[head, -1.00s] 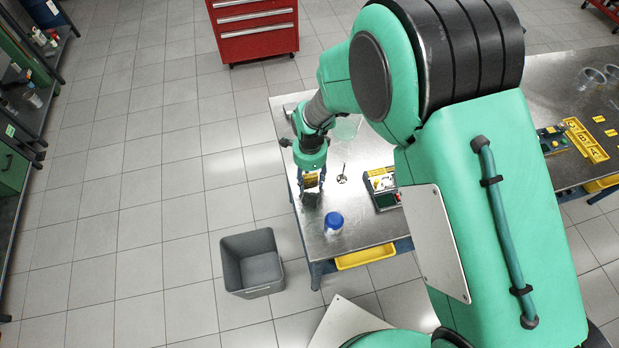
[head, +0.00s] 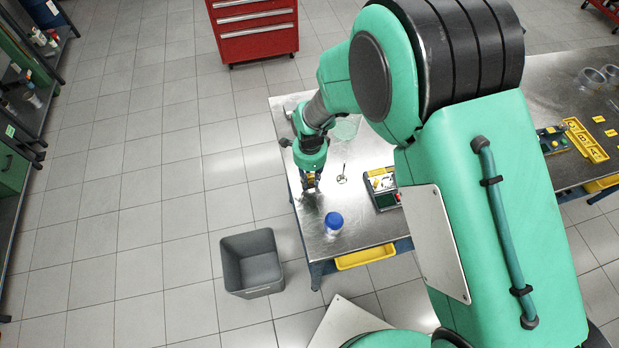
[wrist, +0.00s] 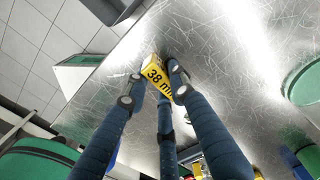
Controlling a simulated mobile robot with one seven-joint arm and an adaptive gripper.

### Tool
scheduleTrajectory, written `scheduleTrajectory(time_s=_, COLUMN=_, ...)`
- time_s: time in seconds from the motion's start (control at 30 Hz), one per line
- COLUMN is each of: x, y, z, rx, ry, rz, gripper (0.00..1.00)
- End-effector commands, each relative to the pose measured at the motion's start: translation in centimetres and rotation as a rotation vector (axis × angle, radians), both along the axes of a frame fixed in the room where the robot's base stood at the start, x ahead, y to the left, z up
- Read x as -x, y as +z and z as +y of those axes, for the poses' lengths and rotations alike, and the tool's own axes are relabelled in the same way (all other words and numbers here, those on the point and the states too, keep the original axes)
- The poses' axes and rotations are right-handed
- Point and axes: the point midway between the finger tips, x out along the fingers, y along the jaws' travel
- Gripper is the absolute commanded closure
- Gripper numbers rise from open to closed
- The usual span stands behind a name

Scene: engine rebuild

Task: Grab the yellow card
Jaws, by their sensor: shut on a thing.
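The yellow card (wrist: 157,76) shows in the wrist view, with black print reading "38" and more letters partly covered. My gripper (wrist: 154,88) has blue jointed fingers with dark tips, shut on the card from both sides. The card is at or just above the scratched metal table; I cannot tell whether it touches. In the head view my gripper (head: 311,186) points down over the left edge area of the metal table (head: 345,235). The card is too small there to make out clearly.
A blue-capped container (head: 333,222) stands just in front of the gripper. A small metal part (head: 342,176) and a tool case (head: 383,187) lie to the right. A grey bin (head: 252,262) is on the floor left of the table. A yellow tray (head: 365,256) hangs under the front edge.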

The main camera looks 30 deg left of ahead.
Motion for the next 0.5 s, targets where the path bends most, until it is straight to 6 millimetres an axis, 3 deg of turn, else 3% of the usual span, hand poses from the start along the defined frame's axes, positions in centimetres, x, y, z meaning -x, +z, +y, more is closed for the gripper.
scheduleTrajectory(time_s=0.27, x=0.0, y=0.6, z=0.0, rx=-0.001, ry=0.0, rz=-0.001, gripper=0.98)
scheduleTrajectory(time_s=0.5, x=-0.1, y=3.3, z=0.1, rx=-0.002, ry=0.0, rz=-0.002, gripper=0.99)
